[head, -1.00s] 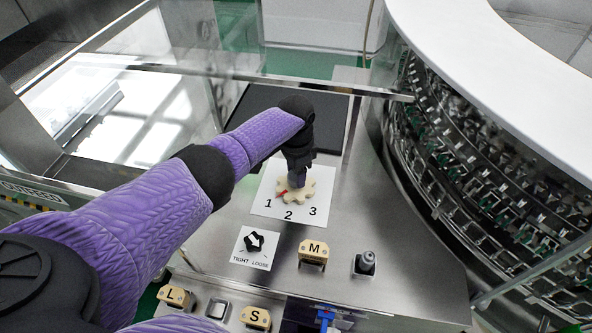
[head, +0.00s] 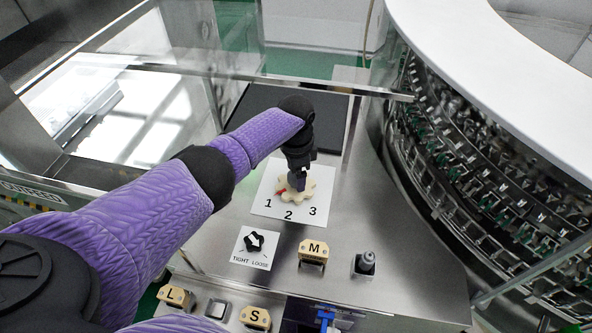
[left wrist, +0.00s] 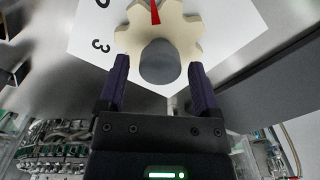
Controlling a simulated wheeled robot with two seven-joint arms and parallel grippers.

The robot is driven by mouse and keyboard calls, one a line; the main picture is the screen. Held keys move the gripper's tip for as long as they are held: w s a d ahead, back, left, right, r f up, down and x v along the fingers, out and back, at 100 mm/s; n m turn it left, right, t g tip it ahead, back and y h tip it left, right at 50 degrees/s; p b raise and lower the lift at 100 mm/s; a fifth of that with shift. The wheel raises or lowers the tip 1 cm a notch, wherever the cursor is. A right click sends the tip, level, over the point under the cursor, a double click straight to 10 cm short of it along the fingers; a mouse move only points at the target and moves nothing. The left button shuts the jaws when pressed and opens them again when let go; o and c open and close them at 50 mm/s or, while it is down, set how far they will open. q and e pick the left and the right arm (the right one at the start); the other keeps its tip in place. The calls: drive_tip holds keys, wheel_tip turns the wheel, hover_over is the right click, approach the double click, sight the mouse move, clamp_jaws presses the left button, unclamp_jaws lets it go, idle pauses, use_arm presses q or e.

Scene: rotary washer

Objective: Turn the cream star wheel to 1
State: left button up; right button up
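The cream star wheel (head: 304,194) lies on a white card (head: 265,209) marked 1, 2 and 3. Its red pointer (head: 281,192) is on its left side in the head view, toward the 1. My left gripper (head: 297,186) is over the wheel from above and hides part of it. In the left wrist view, the wheel (left wrist: 187,38) has a round grey hub (left wrist: 160,63) at its middle. My left fingers (left wrist: 160,88) stand apart on either side of the hub, with a gap showing at each side. My right gripper is not in view.
A cream S block (head: 256,317) is at the front edge. A curved machine rack (head: 450,160) fills the right.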

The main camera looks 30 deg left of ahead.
use_arm(q)
wheel_tip(320, 180, up, 10)
drive_tip(key=p, duration=0.4)
drive_tip(key=shift+f, duration=0.1)
idle(0.4)
